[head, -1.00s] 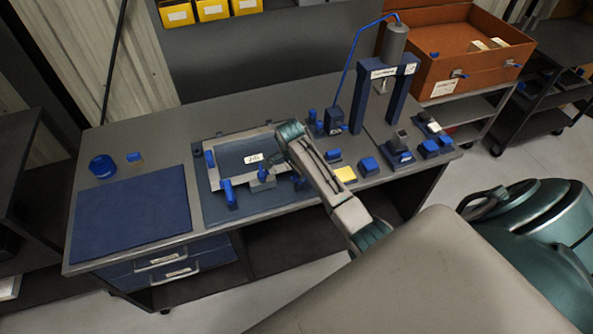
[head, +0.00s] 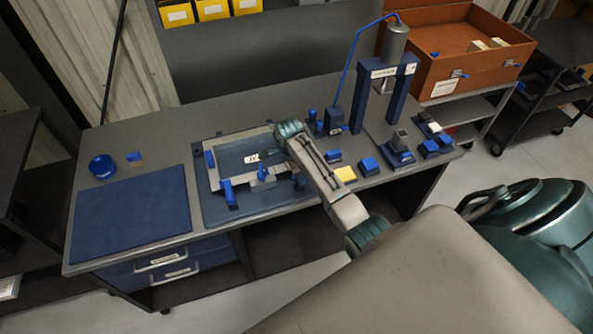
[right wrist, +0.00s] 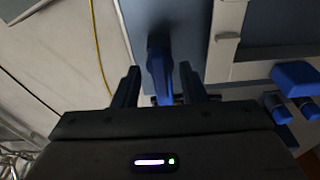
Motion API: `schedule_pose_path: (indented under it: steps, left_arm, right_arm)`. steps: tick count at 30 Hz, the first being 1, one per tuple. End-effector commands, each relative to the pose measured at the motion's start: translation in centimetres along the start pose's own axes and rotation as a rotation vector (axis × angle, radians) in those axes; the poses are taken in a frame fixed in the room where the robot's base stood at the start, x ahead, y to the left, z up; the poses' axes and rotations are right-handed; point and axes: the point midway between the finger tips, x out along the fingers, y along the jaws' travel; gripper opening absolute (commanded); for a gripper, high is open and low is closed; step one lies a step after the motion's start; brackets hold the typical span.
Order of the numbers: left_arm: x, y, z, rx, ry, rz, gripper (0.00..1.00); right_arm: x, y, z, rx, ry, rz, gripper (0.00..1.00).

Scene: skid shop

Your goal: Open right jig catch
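The blue jig (head: 215,205) lies on the bench with a light grey frame and several blue catches, one (head: 228,190) at its front left. My right gripper (right wrist: 159,72) is open in the right wrist view. Its two dark fingers stand on either side of an upright-looking blue catch lever (right wrist: 157,60), with gaps visible at both sides. My left gripper is not in view.
A press (head: 395,70) and several blue blocks stand right of the jig, with a yellow block (head: 345,174) near my forearm. A blue mat (head: 132,212) lies left, beside a blue round container (head: 102,166). An orange case (head: 480,50) stands behind right.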

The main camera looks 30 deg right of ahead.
Motion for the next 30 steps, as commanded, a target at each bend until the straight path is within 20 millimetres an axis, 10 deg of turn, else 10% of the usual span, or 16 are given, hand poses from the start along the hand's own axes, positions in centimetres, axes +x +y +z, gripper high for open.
schedule_pose_path:
  steps: [30]
  left_arm:
    - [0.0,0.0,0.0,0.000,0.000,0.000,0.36]
  right_arm:
    - [-8.0,-0.1,-1.2,-0.001,0.000,-0.002,0.38]
